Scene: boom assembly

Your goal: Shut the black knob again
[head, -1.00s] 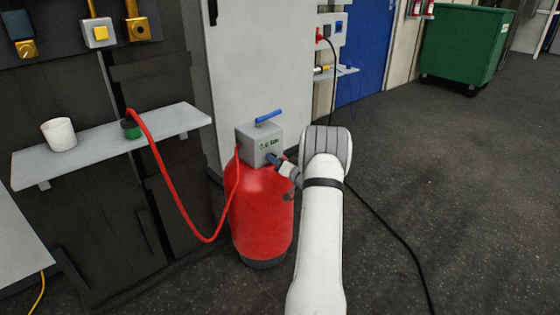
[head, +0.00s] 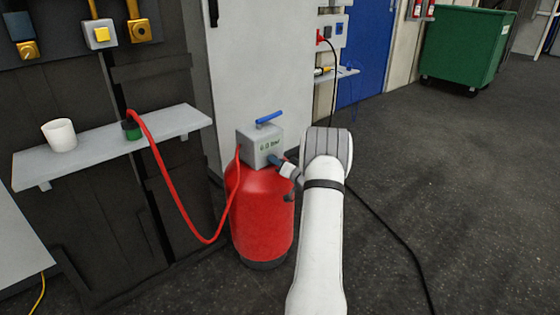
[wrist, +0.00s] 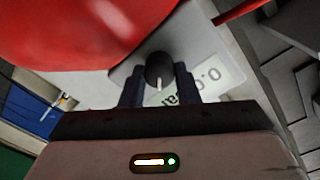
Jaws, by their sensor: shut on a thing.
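The black knob (wrist: 159,68) sits on the grey gauge box, with its white mark pointing toward the bottom of the wrist view. My gripper (wrist: 158,86) has its two dark fingers on either side of the knob and is shut on it. In the head view my gripper (head: 277,160) is at the front of the grey box (head: 248,146), and the knob is hidden there. The box sits on top of a red tank (head: 262,215). Its green display (head: 269,146) looks like 6.0 bar in the head view, but the first digit is hard to read.
A blue lever (head: 269,117) is on top of the box. A red hose (head: 180,195) runs from the box to a green-black fitting (head: 131,129) on a shelf (head: 90,150), beside a white cup (head: 59,134). A black cable (head: 400,240) lies on the open floor at right.

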